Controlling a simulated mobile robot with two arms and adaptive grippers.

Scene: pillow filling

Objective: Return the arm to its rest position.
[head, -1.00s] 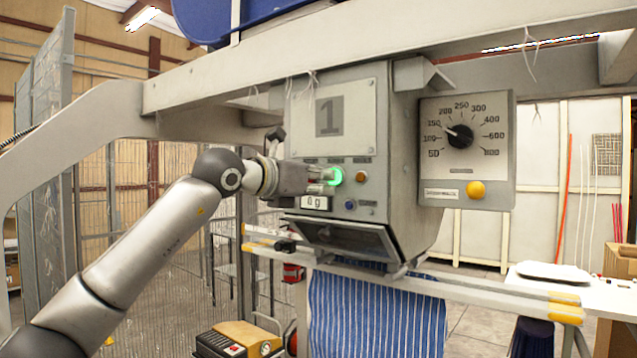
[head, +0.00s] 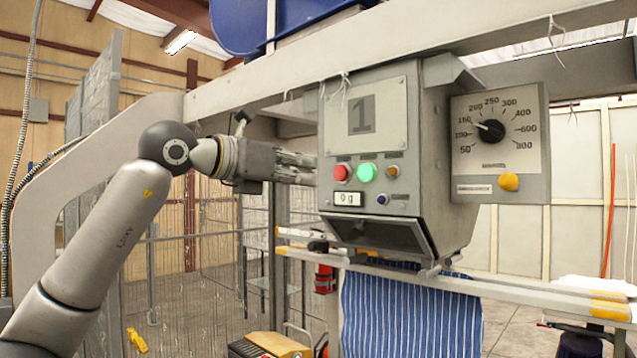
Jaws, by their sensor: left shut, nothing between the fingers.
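My left gripper (head: 303,169) is shut and empty. It is level with the top of the button row, to the left of the grey control box (head: 364,117) marked 1. Its fingertips are close to the box's left edge; I cannot tell the exact gap in depth. My left arm (head: 110,232) comes up from the lower left with a bent wrist. My right gripper is out of view.
A dial box (head: 499,142) is on the right, its needle near 150. A blue striped pillow cover (head: 410,315) hangs below the chute, behind a rail (head: 470,288). A wire fence (head: 215,235) stands behind my arm. A beam (head: 300,80) crosses above.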

